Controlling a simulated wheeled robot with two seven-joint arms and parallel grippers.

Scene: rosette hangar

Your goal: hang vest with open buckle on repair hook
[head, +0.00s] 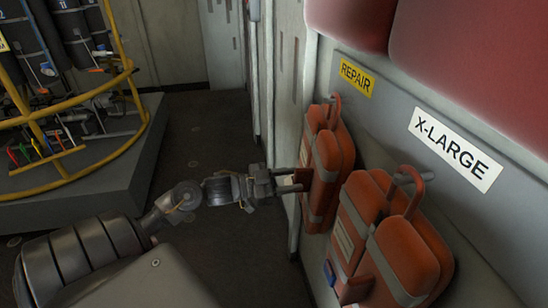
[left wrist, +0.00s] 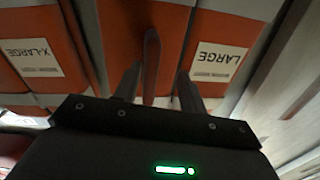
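One orange vest (head: 327,165) hangs at the hook under the yellow REPAIR sign (head: 356,77). Another orange vest (head: 390,240) hangs at the hook under the white X-LARGE sign (head: 457,148); a small blue piece (head: 330,273) shows at its lower left edge. Whether any buckle is open I cannot tell. My left gripper (head: 290,181) is at the left side of the vest under REPAIR. In the left wrist view its fingers (left wrist: 157,88) stand apart, with an orange strap or loop (left wrist: 151,50) between them. My right gripper is not in view.
The left wrist view shows two upside-down vest labels, X-LARGE (left wrist: 33,57) and LARGE (left wrist: 217,61). A yellow-railed rack (head: 75,165) with dark cylinders stands on a grey platform at the left. Red padded shapes (head: 450,50) overhang the wall. The dark floor (head: 205,130) between is clear.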

